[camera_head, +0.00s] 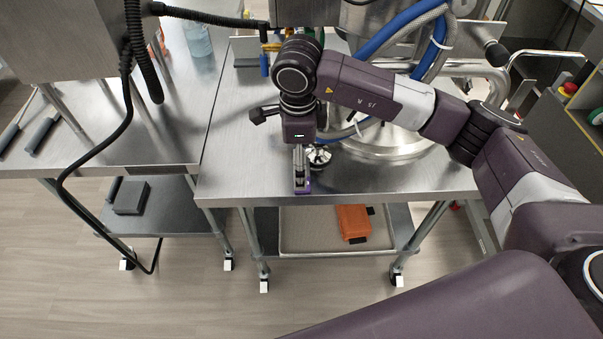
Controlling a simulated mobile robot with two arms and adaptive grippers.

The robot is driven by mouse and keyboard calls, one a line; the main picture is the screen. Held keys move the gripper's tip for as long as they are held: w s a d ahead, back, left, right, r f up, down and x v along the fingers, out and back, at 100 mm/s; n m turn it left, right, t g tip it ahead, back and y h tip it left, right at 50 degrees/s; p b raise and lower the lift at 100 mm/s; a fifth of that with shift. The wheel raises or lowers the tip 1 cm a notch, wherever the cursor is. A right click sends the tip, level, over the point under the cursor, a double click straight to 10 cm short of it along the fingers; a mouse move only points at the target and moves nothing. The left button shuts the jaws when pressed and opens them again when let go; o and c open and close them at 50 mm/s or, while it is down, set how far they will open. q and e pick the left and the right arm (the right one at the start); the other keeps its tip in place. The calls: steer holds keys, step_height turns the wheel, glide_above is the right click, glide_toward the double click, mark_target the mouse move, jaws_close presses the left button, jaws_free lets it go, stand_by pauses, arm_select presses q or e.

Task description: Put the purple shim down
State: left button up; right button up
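The purple shim (307,188) is a small purple piece close to the front edge of the steel table (400,180). My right arm comes in from the right, and its gripper (301,182) points down over the table. The fingers are close together with the shim between their tips. The fingers hide much of the shim, and I cannot tell whether it touches the table top. My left gripper is not in view.
A small metal knob-like part (318,155) is just right of the fingers. A round steel vessel (390,140) with blue hoses (400,30) stands behind my arm. An orange box (353,222) lies on the lower shelf. The table's front right is clear.

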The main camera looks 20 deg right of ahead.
step_height(320, 180, down, 3)
steer(key=shift+r+p, duration=0.15)
steer(key=shift+p, duration=0.5)
steer(key=shift+w+f, duration=0.25)
steer(key=shift+f, duration=0.75)
steer(key=c, duration=1)
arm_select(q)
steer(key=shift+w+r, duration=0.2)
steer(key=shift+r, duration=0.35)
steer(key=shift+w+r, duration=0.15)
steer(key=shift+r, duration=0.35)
arm_select(e)
steer(key=c, duration=0.4)
